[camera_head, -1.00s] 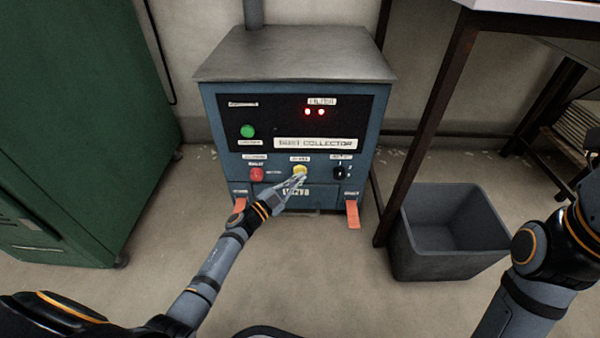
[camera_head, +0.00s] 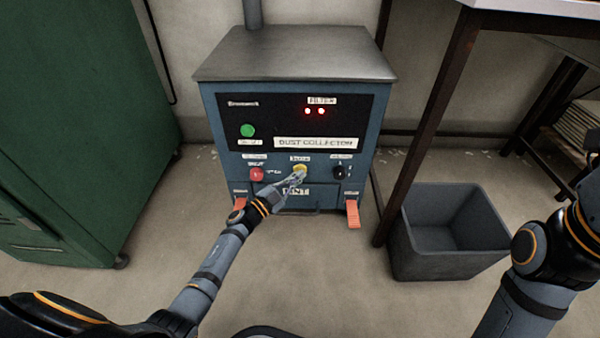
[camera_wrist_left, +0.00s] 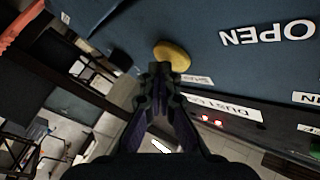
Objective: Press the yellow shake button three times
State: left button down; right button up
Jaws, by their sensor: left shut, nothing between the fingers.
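The yellow button (camera_head: 300,169) sits on the lower front of the blue dust collector (camera_head: 381,120), between a red button and a black knob. My left gripper (camera_head: 300,178) is shut and empty, its fingertips at the lower edge of the yellow button in the head view. In the left wrist view the yellow button (camera_wrist_left: 173,55) is just beyond the closed fingertips (camera_wrist_left: 160,70), which overlap its near edge. I cannot tell whether they touch it. My right gripper is out of view; only part of that arm shows at the right.
The red button (camera_head: 256,174), black knob (camera_head: 339,173) and green button (camera_head: 247,131) are on the same panel. Two red lights (camera_head: 314,111) glow under the filter label. A green cabinet (camera_head: 80,120) stands left; a grey bin (camera_head: 448,258) and table leg (camera_head: 430,130) stand right.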

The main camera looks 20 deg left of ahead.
pick_arm(q)
jog(key=shift+w+a, duration=0.1)
jog(key=shift+w, duration=0.2)
jog(key=shift+s, duration=0.1)
dwell(0.4)
jog(key=shift+s+r+p, duration=0.1)
jog(key=shift+s+p, duration=0.25)
jog(key=shift+s+d+p, duration=0.4)
jog(key=shift+s, duration=0.35)
jog(key=s+p, duration=0.1)
jog(key=s, duration=0.1)
jog(key=s+d+p, duration=0.1)
jog(key=s+p, duration=0.1)
jog(key=shift+s+d, duration=0.15)
jog(key=shift+s, duration=0.25)
